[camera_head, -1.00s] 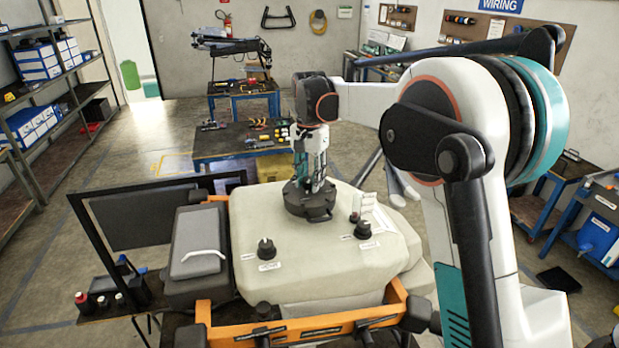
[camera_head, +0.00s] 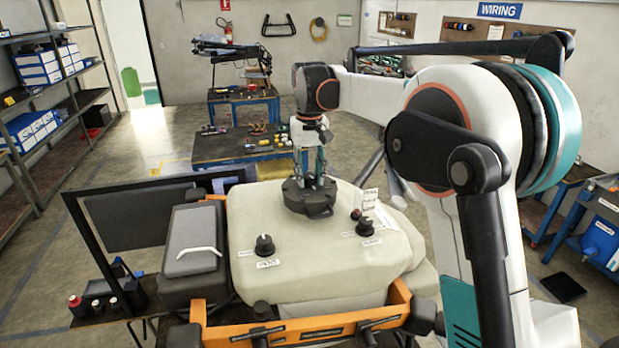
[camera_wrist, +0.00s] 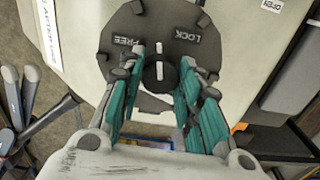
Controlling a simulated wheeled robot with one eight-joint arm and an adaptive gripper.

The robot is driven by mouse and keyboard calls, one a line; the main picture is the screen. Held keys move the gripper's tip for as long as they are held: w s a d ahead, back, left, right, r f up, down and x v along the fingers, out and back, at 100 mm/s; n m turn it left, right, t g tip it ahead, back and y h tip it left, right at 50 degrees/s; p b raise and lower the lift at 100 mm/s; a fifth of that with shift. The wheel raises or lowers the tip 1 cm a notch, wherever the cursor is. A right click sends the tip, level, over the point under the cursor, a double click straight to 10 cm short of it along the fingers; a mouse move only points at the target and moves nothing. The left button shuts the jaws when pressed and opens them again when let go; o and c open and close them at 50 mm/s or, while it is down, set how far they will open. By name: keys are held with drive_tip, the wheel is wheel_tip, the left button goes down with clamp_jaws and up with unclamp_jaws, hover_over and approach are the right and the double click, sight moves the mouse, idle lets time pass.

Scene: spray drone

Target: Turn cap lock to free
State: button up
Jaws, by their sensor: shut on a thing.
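The black round cap (camera_head: 308,203) sits on top of the beige tank (camera_head: 285,260). In the wrist view the cap (camera_wrist: 150,22) bears the white words FREE, left, and LOCK, right. The small dark cap lock (camera_wrist: 158,76) has a white mark, in line with another white mark between the two words. My gripper (camera_wrist: 161,50) points down at the cap, its teal-padded fingers on either side of the cap lock and shut on it. In the head view my gripper (camera_head: 310,178) stands over the cap, and the lock is hidden.
Two black knobs, one at left (camera_head: 264,245) and one at right (camera_head: 364,228), stand on the tank. A grey case (camera_head: 195,242) lies left of it. An orange frame (camera_head: 300,330) runs along the near side. A blue workbench (camera_head: 245,150) with tools stands behind.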

sight(309, 175)
drive_tip(key=n+b, duration=0.1)
drive_tip(key=n, duration=0.3)
drive_tip(key=shift+n, duration=0.3)
drive_tip(key=shift+n+b, duration=0.55)
drive_tip(key=shift+n, duration=1.35)
drive_tip(key=o, duration=1)
drive_tip(key=shift+o, duration=0.2)
wheel_tip(309, 175, up, 12)
